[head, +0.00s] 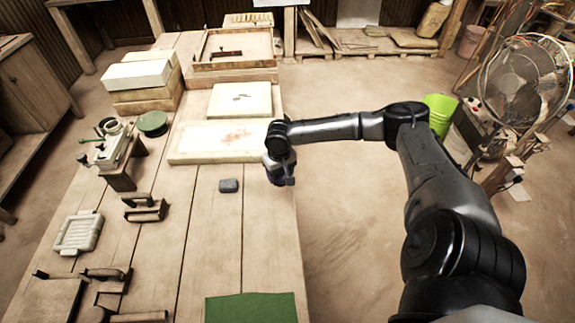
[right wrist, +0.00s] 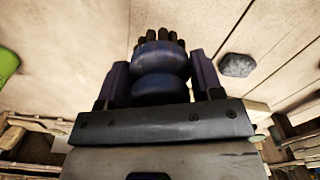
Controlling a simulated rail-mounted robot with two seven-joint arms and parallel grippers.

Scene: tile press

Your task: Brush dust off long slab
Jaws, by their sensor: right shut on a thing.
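The long slab (head: 195,146) is a flat cream block lying across the wooden table in the head view. Reddish-brown dust marks its top right of the middle. My right gripper (head: 281,181) is just past the slab's right end, near the table's right edge. In the right wrist view it is shut on a dark, round-bodied brush (right wrist: 160,72) with stubby bristles pointing away from the palm. In the head view the brush is hard to tell from the gripper. My left gripper is in neither view.
A dark grey block (head: 229,185) lies on the table in front of the slab. A smaller marked slab (head: 225,100) lies behind it. A green cloth (head: 251,308) is at the near edge. A green tin (head: 153,123) and clamp-like tools stand left. The table's middle front is clear.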

